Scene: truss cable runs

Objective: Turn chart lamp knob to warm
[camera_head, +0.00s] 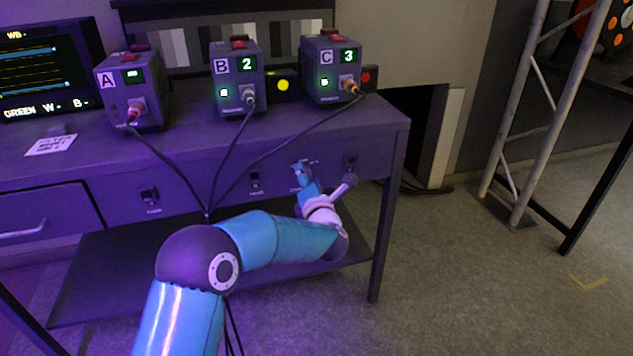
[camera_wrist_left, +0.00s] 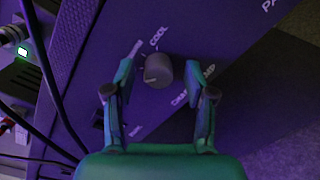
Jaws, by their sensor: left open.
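The chart lamp knob (camera_wrist_left: 158,70) is a round grey dial on the purple desk front, seen in the left wrist view. "COOL" is printed above it and lettering that seems to read "CHART LAMP" to its lower right; I cannot make out a warm mark. A faint light mark shows at the knob's lower left. My left gripper (camera_wrist_left: 159,66) is open, one finger on each side of the knob, with gaps visible. In the head view the left gripper (camera_head: 304,170) is at the desk front, and I cannot make out the knob behind it. My right gripper is not in view.
Boxes A (camera_head: 115,95), B (camera_head: 228,85) and C (camera_head: 325,80) stand on the desk, their cables hanging over its front edge. Switches (camera_head: 255,181) sit on the desk front beside the gripper.

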